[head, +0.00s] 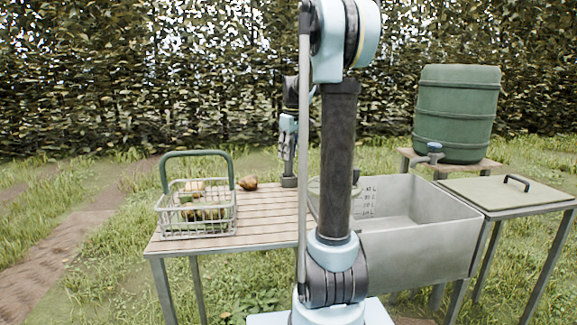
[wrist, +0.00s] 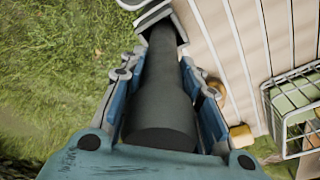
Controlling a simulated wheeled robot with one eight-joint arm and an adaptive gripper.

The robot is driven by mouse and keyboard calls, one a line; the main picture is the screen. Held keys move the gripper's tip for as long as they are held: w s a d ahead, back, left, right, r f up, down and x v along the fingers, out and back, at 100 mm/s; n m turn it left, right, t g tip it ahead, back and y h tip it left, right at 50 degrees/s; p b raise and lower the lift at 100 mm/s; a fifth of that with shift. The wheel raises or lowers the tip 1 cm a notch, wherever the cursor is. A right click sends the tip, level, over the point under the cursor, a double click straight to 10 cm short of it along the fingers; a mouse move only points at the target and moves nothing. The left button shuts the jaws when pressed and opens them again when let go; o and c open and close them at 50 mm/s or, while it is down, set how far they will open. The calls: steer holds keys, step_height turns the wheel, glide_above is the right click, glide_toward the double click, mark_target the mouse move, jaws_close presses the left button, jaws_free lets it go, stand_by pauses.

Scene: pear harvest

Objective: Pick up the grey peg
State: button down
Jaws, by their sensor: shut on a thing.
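The grey peg (wrist: 165,95) is a dark cylinder running lengthwise between the fingers of my gripper (wrist: 165,80) in the wrist view. The blue-backed fingers lie along both its sides and are shut on it. A lighter grey collar-like part (wrist: 162,14) shows at its far end. In the head view my gripper (head: 288,150) points down at the back edge of the slatted table, with a dark grey piece (head: 289,182) just below it. I cannot tell whether the peg's lower end is clear of the table.
A wire basket (head: 163,215) with a green handle holds pears on the table (head: 265,225). A pear (head: 247,183) lies beside it, left of my gripper. A metal sink (head: 430,240) adjoins on the right, with a green barrel (head: 457,110) behind. The table's front right part looks clear.

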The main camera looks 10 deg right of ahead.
step_height(320, 180, up, 17)
stand_by(1.7)
